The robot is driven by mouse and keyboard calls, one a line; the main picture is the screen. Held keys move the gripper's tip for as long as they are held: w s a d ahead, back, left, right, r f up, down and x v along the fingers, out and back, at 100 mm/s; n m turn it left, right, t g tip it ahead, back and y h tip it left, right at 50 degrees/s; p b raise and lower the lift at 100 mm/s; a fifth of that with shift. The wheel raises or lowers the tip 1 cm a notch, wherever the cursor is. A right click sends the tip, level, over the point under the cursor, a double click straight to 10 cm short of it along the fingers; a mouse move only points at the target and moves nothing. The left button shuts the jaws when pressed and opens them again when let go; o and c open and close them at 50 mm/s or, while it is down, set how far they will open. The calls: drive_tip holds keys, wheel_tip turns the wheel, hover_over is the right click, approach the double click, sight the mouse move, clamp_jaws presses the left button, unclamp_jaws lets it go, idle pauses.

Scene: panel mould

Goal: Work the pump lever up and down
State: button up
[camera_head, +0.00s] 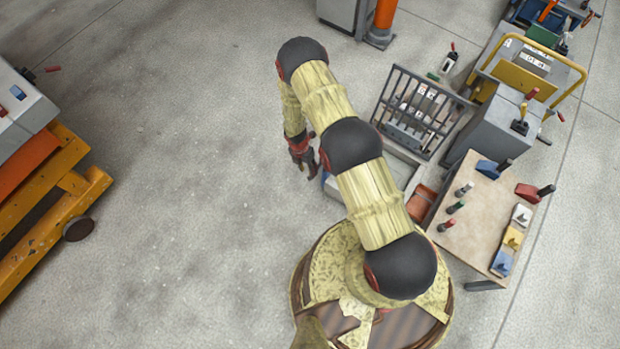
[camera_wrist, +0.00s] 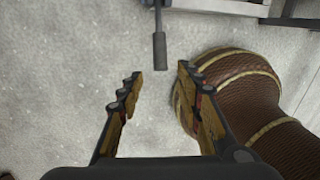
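My gripper (camera_wrist: 160,77) is open and empty in the wrist view, with one finger on each side. A dark lever with a thick grey grip (camera_wrist: 160,50), apparently the pump lever, points down from the top edge. The grip's lower end lies between the lines of the fingertips, just ahead of them, with clear gaps on both sides. Whether it is level with the fingertips in depth I cannot tell. In the head view my gripper (camera_head: 306,165) hangs low, left of the barred mould panel. I cannot make out the lever there.
A barred panel (camera_head: 421,113) stands right of my gripper in the head view. A table (camera_head: 478,232) with several handled tools is at the right, beside a grey cabinet (camera_head: 495,125). An orange cart (camera_head: 60,215) stands at far left. The floor (camera_head: 190,190) between is clear.

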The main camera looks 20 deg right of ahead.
drive_tip(key=shift+s+d+f+b, duration=0.2)
drive_tip(key=shift+f+b, duration=0.15)
drive_tip(key=shift+f, duration=0.95)
drive_tip(key=shift+s+d+f+b, duration=0.15)
drive_tip(key=shift+f+b, duration=0.15)
drive_tip(key=shift+f, duration=0.95)
drive_tip(key=shift+s+d+f+b, duration=0.1)
drive_tip(key=shift+s+f+b, duration=0.2)
drive_tip(key=shift+f, duration=1)
drive_tip(key=shift+w, duration=0.1)
drive_tip(key=c, duration=0.3)
clamp_jaws()
